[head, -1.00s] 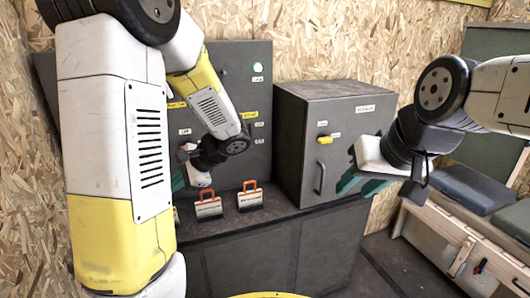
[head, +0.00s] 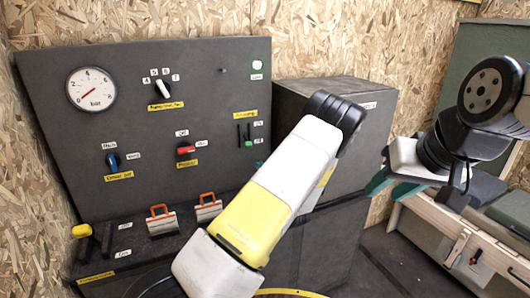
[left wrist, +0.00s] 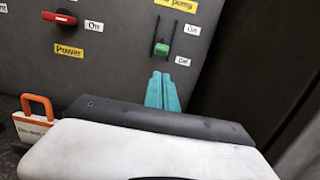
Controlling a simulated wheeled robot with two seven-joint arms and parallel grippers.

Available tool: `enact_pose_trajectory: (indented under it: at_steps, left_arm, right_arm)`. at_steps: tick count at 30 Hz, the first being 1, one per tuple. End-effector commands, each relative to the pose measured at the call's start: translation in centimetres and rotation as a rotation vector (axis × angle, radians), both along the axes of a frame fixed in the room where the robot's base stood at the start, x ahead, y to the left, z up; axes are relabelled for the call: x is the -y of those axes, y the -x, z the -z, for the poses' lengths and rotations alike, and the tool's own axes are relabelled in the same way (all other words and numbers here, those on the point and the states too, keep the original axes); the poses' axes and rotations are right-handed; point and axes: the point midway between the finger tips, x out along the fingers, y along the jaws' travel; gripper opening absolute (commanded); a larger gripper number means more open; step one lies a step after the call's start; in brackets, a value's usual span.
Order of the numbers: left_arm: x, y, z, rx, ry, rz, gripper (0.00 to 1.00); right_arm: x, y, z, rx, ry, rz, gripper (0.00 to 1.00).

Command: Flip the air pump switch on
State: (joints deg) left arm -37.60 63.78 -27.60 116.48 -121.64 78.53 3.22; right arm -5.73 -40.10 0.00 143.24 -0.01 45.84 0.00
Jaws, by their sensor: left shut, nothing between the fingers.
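The air pump switch (head: 248,143) is a small green slider on a black vertical bracket on the grey panel, under a yellow label. In the left wrist view the green slider (left wrist: 161,50) sits at the lower part of its bracket, between the "On" label above and the "Off" label below. My left gripper (left wrist: 162,78) is shut and empty, its teal fingertips just below the slider in the picture; contact cannot be told. My right gripper (head: 389,186) is open and empty, at the right in front of the grey cabinet.
A red power knob (head: 186,149), a blue knob (head: 112,160), a white selector (head: 162,89) and a pressure gauge (head: 91,89) are on the panel. Orange-handled tags (head: 207,207) stand below it. A dark cabinet (head: 320,88) juts out right of the switch.

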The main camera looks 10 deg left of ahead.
Motion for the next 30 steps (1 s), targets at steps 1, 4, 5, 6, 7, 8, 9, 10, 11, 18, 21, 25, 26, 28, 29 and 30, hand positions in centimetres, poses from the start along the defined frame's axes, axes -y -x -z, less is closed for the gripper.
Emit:
enact_pose_trajectory:
  at_steps: [1,4,5,6,7,8,9,10,11,18,21,25,26,28,29,30]
  left_arm:
    - [0.2,-0.1,0.1,-0.001,-0.005,0.007,0.0]
    - [0.2,-0.1,0.1,-0.001,-0.005,0.009,0.0]
    - [0.2,-0.1,0.1,-0.001,-0.005,0.009,0.0]
    - [0.2,-0.1,0.1,0.0,-0.004,0.008,0.0]
    - [0.2,-0.1,0.1,0.0,-0.004,0.008,0.0]
    - [0.2,-0.1,0.1,0.0,-0.004,0.008,0.0]
    - [0.2,-0.1,0.1,0.0,-0.004,0.007,0.0]
    - [0.1,-0.1,0.1,0.0,-0.004,0.007,0.0]
    - [0.1,-0.2,0.1,0.0,-0.004,0.007,0.0]
    - [-1.6,-2.5,-0.3,0.002,-0.002,0.004,0.0]
    - [-2.7,-4.1,-0.4,0.002,-0.003,0.003,0.0]
    - [-4.0,-6.0,-0.7,0.002,-0.002,0.003,0.0]
    - [-4.2,-6.3,-0.7,0.002,-0.003,0.004,0.0]
    - [-4.6,-7.1,-0.8,0.001,-0.002,0.005,0.0]
    - [-4.8,-7.4,-0.8,0.0,-0.003,0.004,0.0]
    - [-5.1,-7.7,-0.9,0.0,-0.003,0.004,0.0]
  right_arm:
    - [0.0,0.0,0.0,0.0,0.0,0.0,0.38]
    - [0.0,0.0,0.0,0.0,0.0,0.0,0.38]
    - [0.0,0.0,0.0,0.0,0.0,0.0,0.38]
    - [0.0,0.0,0.0,0.0,0.0,0.0,0.38]
    - [0.0,0.0,0.0,0.0,0.0,0.0,0.38]
    - [0.0,0.0,0.0,0.0,0.0,0.0,0.38]
    - [0.0,0.0,0.0,0.0,0.0,0.0,0.38]
    - [0.0,0.0,0.0,0.0,0.0,0.0,0.38]
    - [0.0,0.0,0.0,0.0,0.0,0.0,0.38]
    - [0.0,0.0,0.0,0.0,0.0,0.0,0.38]
    - [0.0,0.0,0.0,0.0,0.0,0.0,0.38]
    - [0.0,0.0,0.0,0.0,0.0,0.0,0.38]
    - [0.0,0.0,0.0,0.0,0.0,0.0,0.38]
    - [0.0,0.0,0.0,0.0,0.0,0.0,0.38]
    - [0.0,0.0,0.0,0.0,0.0,0.0,0.38]
    - [0.0,0.0,0.0,0.0,0.0,0.0,0.38]
